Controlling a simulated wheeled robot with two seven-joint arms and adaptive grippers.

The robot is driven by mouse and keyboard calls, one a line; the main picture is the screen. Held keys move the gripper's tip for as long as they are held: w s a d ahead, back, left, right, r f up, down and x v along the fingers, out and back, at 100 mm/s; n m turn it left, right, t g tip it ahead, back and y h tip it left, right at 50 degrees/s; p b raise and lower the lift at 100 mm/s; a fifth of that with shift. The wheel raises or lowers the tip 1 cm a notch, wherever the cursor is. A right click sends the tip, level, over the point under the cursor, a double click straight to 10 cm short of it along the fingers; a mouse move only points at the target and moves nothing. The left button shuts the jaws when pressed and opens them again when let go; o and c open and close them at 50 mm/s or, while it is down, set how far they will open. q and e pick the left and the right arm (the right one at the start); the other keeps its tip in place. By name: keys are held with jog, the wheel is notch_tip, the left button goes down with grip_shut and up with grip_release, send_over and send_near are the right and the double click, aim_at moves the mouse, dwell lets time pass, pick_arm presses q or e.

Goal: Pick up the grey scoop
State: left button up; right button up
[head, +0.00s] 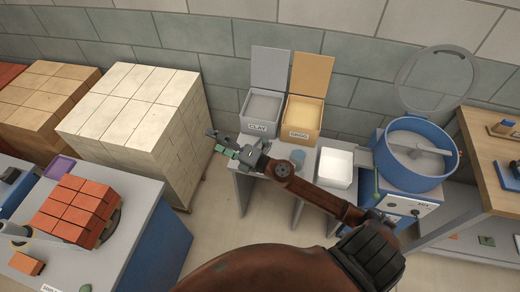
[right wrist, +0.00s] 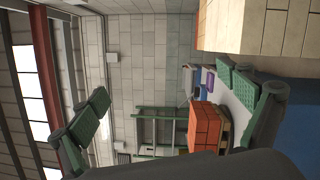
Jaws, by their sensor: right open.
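I cannot make out a grey scoop in either view. A grey bin labelled CLAY (head: 262,127) and a tan bin labelled GROG (head: 299,134) stand with raised lids on a grey bench, with pale material inside. My right gripper (head: 220,143) is open and empty, in front of and left of the clay bin in the head view. Its green-padded fingers stand wide apart in the right wrist view (right wrist: 170,110), with nothing between them. My right arm hides part of the bench. My left gripper is not in view.
A bluish cup (head: 298,156) and a white tub (head: 336,166) stand on the bench. A blue mixer (head: 412,170) with raised lid is at right. Pale stacked bricks (head: 130,110) and a table with red bricks (head: 75,212) are at left. Some floor is free between them.

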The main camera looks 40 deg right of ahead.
notch_tip(320, 180, down, 12)
jog(key=a+n+g, duration=0.1)
jog(key=n+g, duration=0.8)
jog(key=n, duration=0.2)
jog(key=d+f+n+g+h, duration=0.15)
jog(key=d+f+h, duration=0.25)
jog(key=d, duration=0.5)
jog(key=d+f+n+g+h, duration=0.1)
jog(key=d+f+g+h, duration=0.2)
jog(key=d, duration=0.6)
jog(key=shift+t, duration=0.45)
jog(key=x, duration=0.5)
jog(key=b+x, duration=0.1)
jog(key=x, duration=0.1)
jog(key=shift+d+f, duration=0.35)
jog(key=shift+f, duration=0.05)
jog(key=shift+w+f, duration=0.1)
jog(key=shift+f, duration=0.15)
jog(key=c, duration=1.2)
